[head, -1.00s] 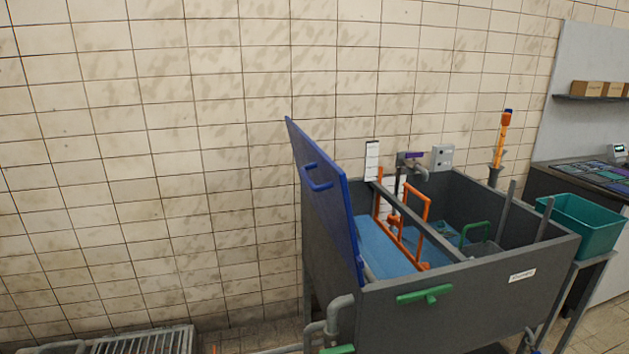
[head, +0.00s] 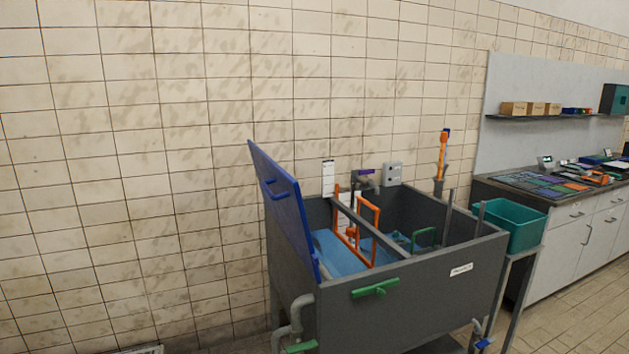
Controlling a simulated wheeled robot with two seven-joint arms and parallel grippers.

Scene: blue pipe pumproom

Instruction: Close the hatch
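The hatch is a blue panel (head: 287,205) with a blue handle (head: 275,190) on its outer face. It stands raised and tilted at the left side of a dark grey tank (head: 410,292). The tank's top is open, and a light blue surface (head: 340,256) and an orange frame (head: 367,226) show inside. Neither of my grippers is in view.
A teal bin (head: 510,226) stands on a stand right of the tank, beside a counter (head: 575,205). A grey pipe (head: 297,315) runs at the tank's front left corner. Open floor (head: 575,310) shows at the lower right.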

